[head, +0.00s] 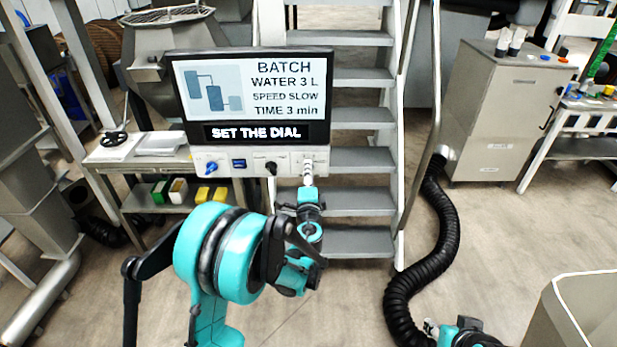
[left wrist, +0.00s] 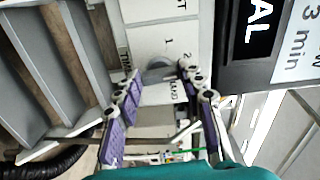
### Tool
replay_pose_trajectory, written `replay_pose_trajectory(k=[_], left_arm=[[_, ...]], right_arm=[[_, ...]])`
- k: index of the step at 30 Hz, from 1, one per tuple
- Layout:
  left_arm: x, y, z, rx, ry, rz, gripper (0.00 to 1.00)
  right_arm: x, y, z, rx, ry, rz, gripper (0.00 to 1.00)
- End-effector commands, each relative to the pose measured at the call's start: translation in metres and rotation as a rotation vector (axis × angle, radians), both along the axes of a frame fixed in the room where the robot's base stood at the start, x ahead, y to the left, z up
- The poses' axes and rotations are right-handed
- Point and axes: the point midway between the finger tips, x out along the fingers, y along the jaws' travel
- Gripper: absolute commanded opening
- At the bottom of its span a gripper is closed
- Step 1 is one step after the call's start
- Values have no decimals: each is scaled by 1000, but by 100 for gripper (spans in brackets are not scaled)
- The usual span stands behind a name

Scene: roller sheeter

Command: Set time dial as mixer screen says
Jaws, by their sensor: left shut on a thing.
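The mixer screen (head: 250,97) reads BATCH, WATER 3 L, SPEED SLOW, TIME 3 min, with SET THE DIAL below. Under it is a pale control panel (head: 237,162) with a blue knob (head: 211,167) at left and a black knob (head: 271,167) further right. My left gripper (head: 308,168) is at the panel's right end, covering the time dial there. In the left wrist view its fingers (left wrist: 158,78) are shut on the grey time dial (left wrist: 161,68). Small scale marks show around it; its setting is unclear. My right gripper (head: 432,328) shows only partly at the bottom right.
Metal steps (head: 350,120) rise right behind the panel. A black hose (head: 440,230) runs down the floor to a grey cabinet (head: 500,110). A shelf (head: 165,197) with coloured boxes is at left. A pale bin (head: 575,310) stands at bottom right.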

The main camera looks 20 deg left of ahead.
Motion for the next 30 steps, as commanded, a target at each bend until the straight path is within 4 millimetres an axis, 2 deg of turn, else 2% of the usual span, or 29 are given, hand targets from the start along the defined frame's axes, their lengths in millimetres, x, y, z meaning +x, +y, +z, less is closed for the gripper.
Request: replay_pose_trajectory(k=[15,30], left_arm=[[0,0,0,366,105,0,10],[0,0,1,461,133,0,10]], right_arm=[[0,0,-9,0,0,0,40],[0,0,-11,0,0,0,40]])
